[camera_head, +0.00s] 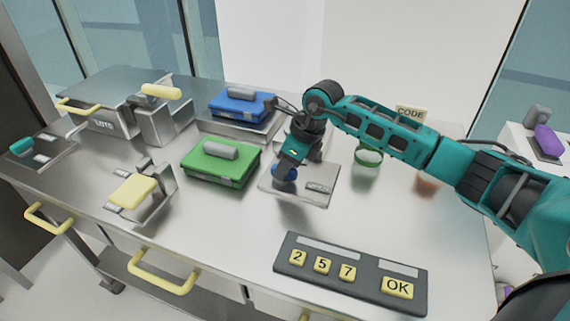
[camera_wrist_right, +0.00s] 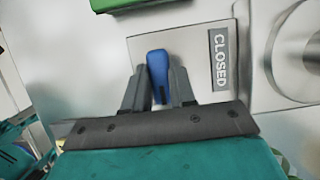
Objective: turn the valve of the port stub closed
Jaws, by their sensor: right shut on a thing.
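The port stub's metal base plate (camera_head: 318,196) lies on the steel table, right of the green case. Its blue valve handle (camera_head: 284,173) shows beneath my right gripper (camera_head: 287,168). In the right wrist view the blue handle (camera_wrist_right: 157,68) stands between the two dark fingers of my right gripper (camera_wrist_right: 158,88), which is shut on it. A label reading CLOSED (camera_wrist_right: 220,58) is on the plate to the right of the handle; the handle points roughly parallel to that label's long side. A round metal part (camera_wrist_right: 300,50) is at the right edge. My left gripper is out of view.
A green case (camera_head: 221,163) lies left of the plate, with a blue case (camera_head: 241,105) behind it. A keypad (camera_head: 350,275) with 2, 5, 7 and OK keys is in front. Bare table lies around the plate's front.

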